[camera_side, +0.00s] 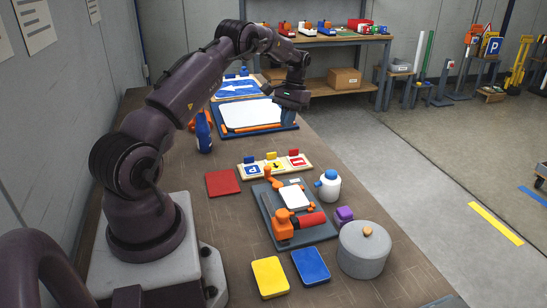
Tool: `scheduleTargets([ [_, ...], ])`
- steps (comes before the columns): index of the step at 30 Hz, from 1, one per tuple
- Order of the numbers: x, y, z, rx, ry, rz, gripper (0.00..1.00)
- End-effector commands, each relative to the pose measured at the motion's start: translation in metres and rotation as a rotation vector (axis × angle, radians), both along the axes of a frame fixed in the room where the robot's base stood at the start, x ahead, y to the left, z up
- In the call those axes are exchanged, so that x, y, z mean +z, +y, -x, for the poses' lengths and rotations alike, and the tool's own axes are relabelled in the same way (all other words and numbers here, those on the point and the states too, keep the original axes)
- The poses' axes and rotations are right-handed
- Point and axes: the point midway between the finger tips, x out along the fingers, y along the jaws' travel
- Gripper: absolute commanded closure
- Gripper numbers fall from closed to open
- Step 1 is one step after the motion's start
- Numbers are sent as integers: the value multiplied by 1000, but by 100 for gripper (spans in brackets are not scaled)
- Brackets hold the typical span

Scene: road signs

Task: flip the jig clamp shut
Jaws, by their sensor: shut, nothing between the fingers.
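The jig (268,211) is a dark grey board on the bench, in the lower middle of the side view. A small white plate (295,196) lies on it. The clamp (284,228) is an orange block at the jig's near end, with a red handle (311,220) pointing right. I cannot tell at this size whether the clamp is open or shut. A smaller orange piece (271,173) stands at the jig's far end. My gripper (292,106) is shut and empty, high up and well beyond the jig, near the blue-framed white panel.
A white bottle with a blue cap (329,186), a purple block (343,216) and a grey lidded pot (364,250) stand right of the jig. Yellow (270,277) and blue (311,266) plates lie in front. A sign tray (263,171) lies behind; a blue bottle (204,133) stands farther back.

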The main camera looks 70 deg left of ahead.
Motion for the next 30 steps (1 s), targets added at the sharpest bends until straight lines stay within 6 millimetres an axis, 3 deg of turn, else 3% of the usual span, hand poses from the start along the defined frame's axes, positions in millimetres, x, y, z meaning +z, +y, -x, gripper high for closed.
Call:
scheduleTargets([
  [13,-90,-15,23,1,4,3,100],
  [21,-93,-30,45,1,-1,-1,100],
  [30,-96,-36,53,0,-2,-1,100],
])
